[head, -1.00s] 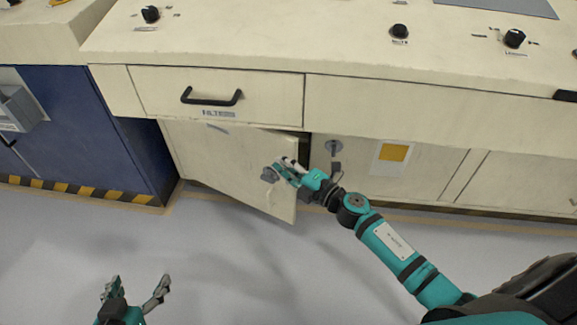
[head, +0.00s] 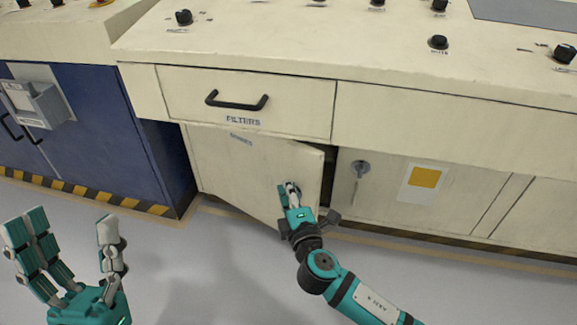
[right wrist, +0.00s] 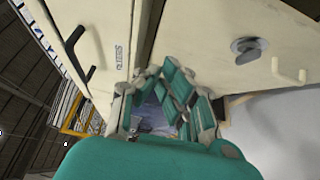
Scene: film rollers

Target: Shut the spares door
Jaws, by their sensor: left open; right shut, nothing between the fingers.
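The spares door (head: 240,170) is the cream panel under the filters drawer in the head view. It stands partly open, its free right edge out from the cabinet front, with a dark gap beside it. My right gripper (head: 289,188) is shut and empty, in front of the door's outer face near that free edge. I cannot tell whether it touches. The door's latch is not visible in the head view. In the right wrist view the right gripper's fingers (right wrist: 165,105) lie close to cream panels. My left gripper (head: 75,245) is open and empty at the lower left, away from the door.
The filters drawer (head: 245,100) with its black handle is shut above the door. A neighbouring cabinet door (head: 385,190) with a grey latch and yellow label is on the right. A blue cabinet (head: 90,130) is on the left. The floor in front is clear.

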